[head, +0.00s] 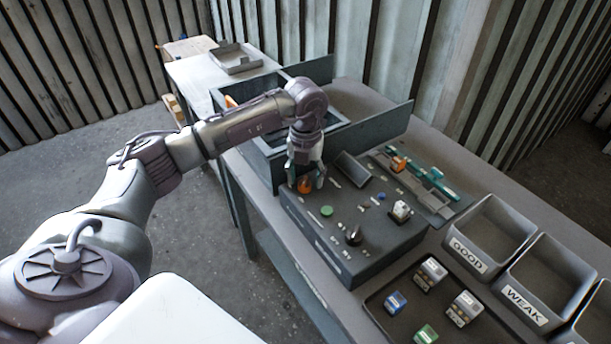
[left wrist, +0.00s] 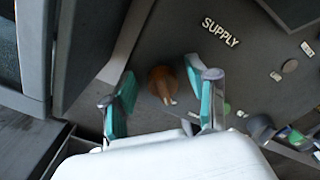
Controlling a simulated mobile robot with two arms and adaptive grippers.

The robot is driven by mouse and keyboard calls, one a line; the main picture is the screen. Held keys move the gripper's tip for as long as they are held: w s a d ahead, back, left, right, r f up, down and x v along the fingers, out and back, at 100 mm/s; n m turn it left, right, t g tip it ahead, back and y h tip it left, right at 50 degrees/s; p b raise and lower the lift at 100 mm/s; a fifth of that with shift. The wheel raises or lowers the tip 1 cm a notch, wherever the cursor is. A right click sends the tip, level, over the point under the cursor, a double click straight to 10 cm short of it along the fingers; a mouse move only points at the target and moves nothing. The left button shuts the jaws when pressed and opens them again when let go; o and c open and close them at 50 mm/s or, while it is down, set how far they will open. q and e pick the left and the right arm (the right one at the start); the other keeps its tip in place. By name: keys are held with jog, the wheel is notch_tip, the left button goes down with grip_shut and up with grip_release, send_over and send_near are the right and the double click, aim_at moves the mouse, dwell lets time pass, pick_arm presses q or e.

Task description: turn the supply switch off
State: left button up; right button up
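The supply switch is an orange-brown rotary knob (head: 304,185) on the near-left corner of the dark grey test panel (head: 345,235). In the left wrist view the knob (left wrist: 162,82) sits beside a white SUPPLY label (left wrist: 220,32), with a pale pointer on its lower side. My left gripper (head: 305,176) points down over the knob. In the left wrist view my left gripper (left wrist: 163,92) is open, with one teal-padded finger on each side of the knob and a gap on both sides. My right gripper is not in view.
GOOD (head: 467,254) and WEAK (head: 523,303) bins stand at right, near a tray with several small blocks.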

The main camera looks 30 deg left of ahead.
aim_at(306, 176)
pick_arm(q)
jog(key=shift+r, duration=0.1)
notch_tip(306, 176, up, 12)
dwell(0.6)
dwell(0.4)
